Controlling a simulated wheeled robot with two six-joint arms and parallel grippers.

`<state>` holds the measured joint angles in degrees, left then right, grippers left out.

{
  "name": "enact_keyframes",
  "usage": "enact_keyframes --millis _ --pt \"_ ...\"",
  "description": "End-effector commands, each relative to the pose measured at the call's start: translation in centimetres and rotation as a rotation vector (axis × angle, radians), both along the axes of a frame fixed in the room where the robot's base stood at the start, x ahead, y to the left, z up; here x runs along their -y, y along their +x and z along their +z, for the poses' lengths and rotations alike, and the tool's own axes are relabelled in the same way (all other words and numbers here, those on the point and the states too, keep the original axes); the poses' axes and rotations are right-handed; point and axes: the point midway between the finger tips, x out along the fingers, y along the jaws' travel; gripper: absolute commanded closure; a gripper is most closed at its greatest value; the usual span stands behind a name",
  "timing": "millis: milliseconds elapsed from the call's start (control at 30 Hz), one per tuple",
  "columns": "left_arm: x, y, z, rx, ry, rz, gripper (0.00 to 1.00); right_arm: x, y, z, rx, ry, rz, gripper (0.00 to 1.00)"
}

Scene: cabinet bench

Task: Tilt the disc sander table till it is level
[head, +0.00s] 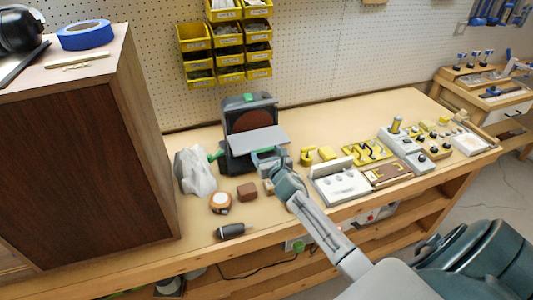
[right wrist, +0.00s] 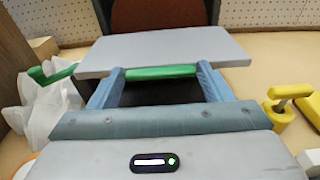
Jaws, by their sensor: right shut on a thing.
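The disc sander (head: 236,155) stands on the bench left of centre, with a dark housing and a reddish-brown disc (head: 252,120). Its grey table (head: 258,138) juts out in front of the disc; I cannot tell its exact tilt. The table also shows in the right wrist view (right wrist: 165,48). A green bar (right wrist: 160,72) lies just under the table's front edge. My right gripper (head: 268,157) is at that edge, with its blue fingers (right wrist: 161,76) shut on the ends of the green bar. A green lever (right wrist: 53,75) sticks out at the sander's left side. My left gripper is out of view.
A crumpled whitish bag (head: 195,172) stands left of the sander. A tape measure (head: 220,202), a brown block (head: 247,191) and a dark cylindrical tool (head: 231,231) lie in front. Fixtures and yellow parts (head: 365,151) fill the right side. A tall brown cabinet (head: 85,160) blocks the left.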

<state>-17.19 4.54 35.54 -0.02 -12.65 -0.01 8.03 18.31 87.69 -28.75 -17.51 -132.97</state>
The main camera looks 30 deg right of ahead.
Motion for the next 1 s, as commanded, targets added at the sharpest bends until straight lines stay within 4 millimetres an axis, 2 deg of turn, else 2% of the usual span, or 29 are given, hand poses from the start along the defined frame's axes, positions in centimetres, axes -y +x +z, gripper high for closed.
enact_keyframes --millis 33,100,133,467,567,1000 --pt "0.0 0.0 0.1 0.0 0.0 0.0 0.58 0.0 0.3 0.9 0.015 -0.005 0.004 0.21" --pt "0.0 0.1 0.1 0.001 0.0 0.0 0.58 0.0 0.3 0.8 0.013 -0.004 0.003 0.08" --pt "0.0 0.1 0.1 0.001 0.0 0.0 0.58 0.0 0.2 0.8 0.012 -0.004 0.003 0.05" --pt "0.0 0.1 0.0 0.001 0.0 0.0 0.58 -0.1 -0.2 0.3 0.005 -0.002 0.001 0.05" --pt "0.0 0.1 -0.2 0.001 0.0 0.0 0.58 -0.3 -1.2 0.3 0.003 -0.003 0.001 0.05" --pt "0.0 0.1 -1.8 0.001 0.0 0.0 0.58 -2.1 -8.9 1.2 0.007 -0.004 0.003 0.05"
